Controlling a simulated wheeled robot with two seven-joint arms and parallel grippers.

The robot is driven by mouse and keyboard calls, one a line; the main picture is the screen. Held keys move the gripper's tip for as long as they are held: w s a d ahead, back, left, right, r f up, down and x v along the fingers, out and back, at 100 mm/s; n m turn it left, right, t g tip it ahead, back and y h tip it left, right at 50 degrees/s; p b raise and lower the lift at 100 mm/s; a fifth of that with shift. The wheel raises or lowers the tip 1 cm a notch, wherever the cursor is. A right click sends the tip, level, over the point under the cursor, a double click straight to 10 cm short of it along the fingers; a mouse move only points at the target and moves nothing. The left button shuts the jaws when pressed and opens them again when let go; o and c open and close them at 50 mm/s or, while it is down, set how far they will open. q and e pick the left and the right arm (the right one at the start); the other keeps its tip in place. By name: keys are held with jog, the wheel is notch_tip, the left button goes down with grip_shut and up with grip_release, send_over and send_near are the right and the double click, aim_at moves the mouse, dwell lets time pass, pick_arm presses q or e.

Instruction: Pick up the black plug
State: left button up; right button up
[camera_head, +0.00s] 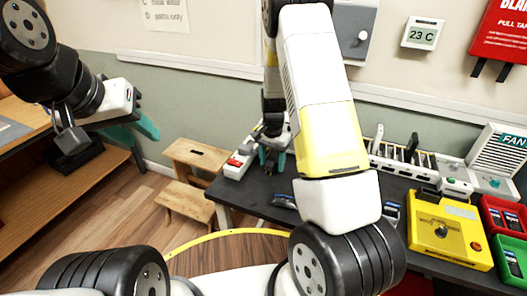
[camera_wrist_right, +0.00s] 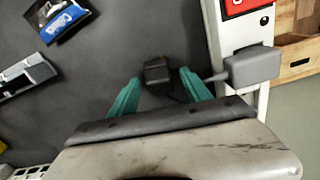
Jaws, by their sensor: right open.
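The black plug (camera_wrist_right: 157,72) lies on the dark tabletop in the right wrist view, just ahead of and between the fingertips of my right gripper (camera_wrist_right: 160,80). The teal fingers are open, one on each side of it, with no clear contact. In the head view my right gripper (camera_head: 272,158) points down at the table's left end, and I cannot make out the plug there. My left gripper (camera_head: 137,130) hangs away from the table at the left; its jaw opening is unclear.
A white power strip (camera_wrist_right: 235,30) with a red switch and a grey plug (camera_wrist_right: 252,66) stands close to the right finger. A blue package (camera_wrist_right: 65,20) lies at upper left. A yellow box (camera_head: 448,235) and red bin (camera_head: 505,217) stand at the table's right.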

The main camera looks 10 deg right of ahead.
grip_shut()
jog(key=shift+r, duration=0.1)
dwell(0.4)
